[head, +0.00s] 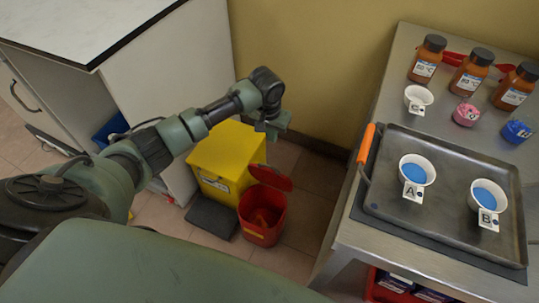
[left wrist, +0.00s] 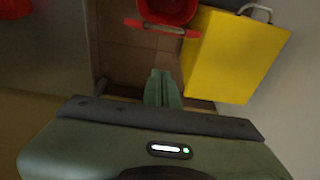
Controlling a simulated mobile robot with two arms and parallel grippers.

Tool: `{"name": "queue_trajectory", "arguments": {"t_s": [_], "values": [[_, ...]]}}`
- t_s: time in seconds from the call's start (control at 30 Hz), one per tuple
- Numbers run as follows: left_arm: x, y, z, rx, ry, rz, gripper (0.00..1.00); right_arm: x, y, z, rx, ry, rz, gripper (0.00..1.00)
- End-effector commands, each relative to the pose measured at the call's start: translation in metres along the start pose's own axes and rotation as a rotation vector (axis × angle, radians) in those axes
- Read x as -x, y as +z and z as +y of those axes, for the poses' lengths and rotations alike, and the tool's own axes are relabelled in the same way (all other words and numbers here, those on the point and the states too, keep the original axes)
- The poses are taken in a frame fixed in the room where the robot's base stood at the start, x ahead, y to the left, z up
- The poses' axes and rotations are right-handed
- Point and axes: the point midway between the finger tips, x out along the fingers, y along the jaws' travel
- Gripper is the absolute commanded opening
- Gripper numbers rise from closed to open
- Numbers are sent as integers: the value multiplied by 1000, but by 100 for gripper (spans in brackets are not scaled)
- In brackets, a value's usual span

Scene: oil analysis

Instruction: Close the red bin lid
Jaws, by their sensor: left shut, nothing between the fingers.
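The red bin (head: 262,222) stands on the floor beside a yellow bin. Its red lid (head: 270,177) is open, raised at the bin's back edge, and the bin's inside shows. In the left wrist view the red bin (left wrist: 168,9) is at the top, with the lid (left wrist: 160,28) seen nearly edge-on. My left gripper (head: 272,131) is above and behind the lid, apart from it. Its fingers (left wrist: 163,76) are together and empty in the left wrist view, pointing towards the lid. My right gripper is not in view.
The yellow bin (head: 226,158) with a dark pedal (head: 211,218) is close on the left of the red bin. A white cabinet (head: 165,80) stands at the left. A steel table (head: 345,235) with a tray, cups and brown bottles is at the right. The wall is behind.

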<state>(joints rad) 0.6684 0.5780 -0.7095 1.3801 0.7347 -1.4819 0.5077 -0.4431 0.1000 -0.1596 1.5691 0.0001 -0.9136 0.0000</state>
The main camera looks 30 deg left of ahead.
Motion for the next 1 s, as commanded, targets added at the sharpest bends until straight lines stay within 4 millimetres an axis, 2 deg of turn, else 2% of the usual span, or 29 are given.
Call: {"name": "queue_trajectory", "arguments": {"t_s": [0.1, 0.43, 0.5, 0.63, 1.0], "values": [[-26, 1, 0, 0, -1, -2, 0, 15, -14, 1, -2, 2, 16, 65], [-81, 1, 0, -1, 0, 0, 0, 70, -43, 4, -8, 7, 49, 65], [-80, 15, -1, -3, -2, -1, 0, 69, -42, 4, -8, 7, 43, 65], [-83, 31, -1, -3, -2, 0, 0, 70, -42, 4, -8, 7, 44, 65], [-84, 39, 0, -2, 0, 1, 0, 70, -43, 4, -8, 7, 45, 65]]}}
